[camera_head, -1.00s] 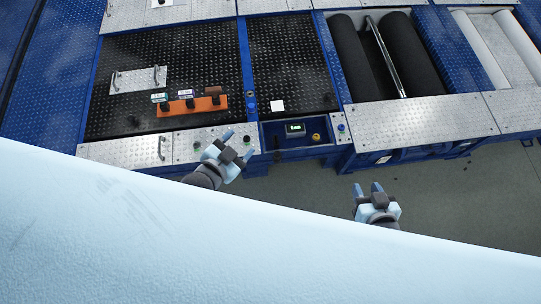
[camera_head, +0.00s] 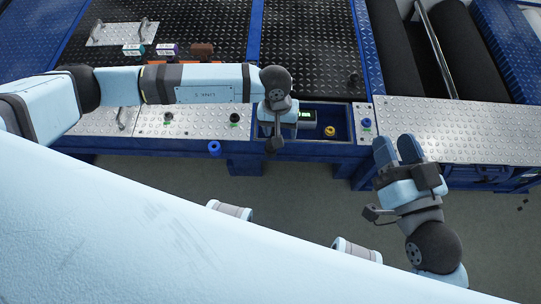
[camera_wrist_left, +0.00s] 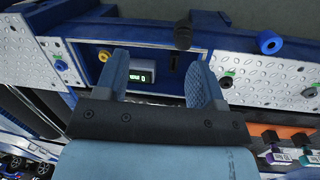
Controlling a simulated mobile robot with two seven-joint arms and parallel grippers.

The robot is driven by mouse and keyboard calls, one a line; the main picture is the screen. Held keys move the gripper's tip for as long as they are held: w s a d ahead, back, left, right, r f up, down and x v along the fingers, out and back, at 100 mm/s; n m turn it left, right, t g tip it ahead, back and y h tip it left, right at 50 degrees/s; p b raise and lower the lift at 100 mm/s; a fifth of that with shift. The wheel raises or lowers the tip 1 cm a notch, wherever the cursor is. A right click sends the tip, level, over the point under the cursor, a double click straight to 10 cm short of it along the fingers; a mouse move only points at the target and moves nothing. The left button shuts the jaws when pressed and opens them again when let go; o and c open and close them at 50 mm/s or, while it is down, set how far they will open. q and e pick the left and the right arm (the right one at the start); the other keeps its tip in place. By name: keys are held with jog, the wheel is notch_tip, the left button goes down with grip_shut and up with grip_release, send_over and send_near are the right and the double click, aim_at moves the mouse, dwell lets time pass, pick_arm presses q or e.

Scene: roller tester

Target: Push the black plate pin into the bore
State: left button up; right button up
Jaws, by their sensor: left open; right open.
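In the left wrist view a black cylindrical piece (camera_wrist_left: 183,34), which looks like the black plate pin, stands at the blue frame's edge, beyond my left fingertips. My left gripper (camera_wrist_left: 160,60) is open and empty; it also shows in the head view (camera_head: 278,118), pointing down over the front panel, its fingertips largely hidden. A dark upright part (camera_wrist_left: 172,72) shows between the fingers; I cannot tell whether the bore is there. My right gripper (camera_head: 397,144) is open and empty, in front of the silver plate at the right.
A lit green display (camera_wrist_left: 142,75) and a yellow knob (camera_wrist_left: 103,56) sit in the recessed blue panel beside the left fingers. A blue ring-shaped knob (camera_head: 214,148) juts from the front edge. Black knobs (camera_head: 234,118) stand on the silver plate.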

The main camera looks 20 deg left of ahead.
aim_at(271, 148)
pick_arm(q)
jog(key=shift+m+t+y, duration=0.5)
jog(key=shift+m+y, duration=0.1)
jog(key=shift+y, duration=0.3)
jog(key=a+f+b, duration=0.1)
jog(key=f, duration=0.2)
jog(key=w+a+f+b, duration=0.1)
jog(key=f, duration=0.3)
jog(key=w+a+f+b, duration=0.1)
jog(key=f, duration=0.2)
jog(key=shift+w+a+f+b, duration=0.1)
jog(key=shift+w+f+b, duration=0.05)
jog(key=shift+w+b, duration=0.15)
jog(key=f+b, duration=0.1)
jog(key=f, duration=0.1)
jog(key=f+b, duration=0.1)
jog(key=f, duration=0.1)
jog(key=shift+a+f+b, duration=0.2)
jog(key=shift+f+b, duration=0.1)
jog(key=c, duration=1)
pick_arm(e)
jog(key=shift+n+g, duration=0.6)
jog(key=shift+n, duration=0.3)
jog(key=f, duration=0.5)
jog(key=shift+w+f, duration=0.35)
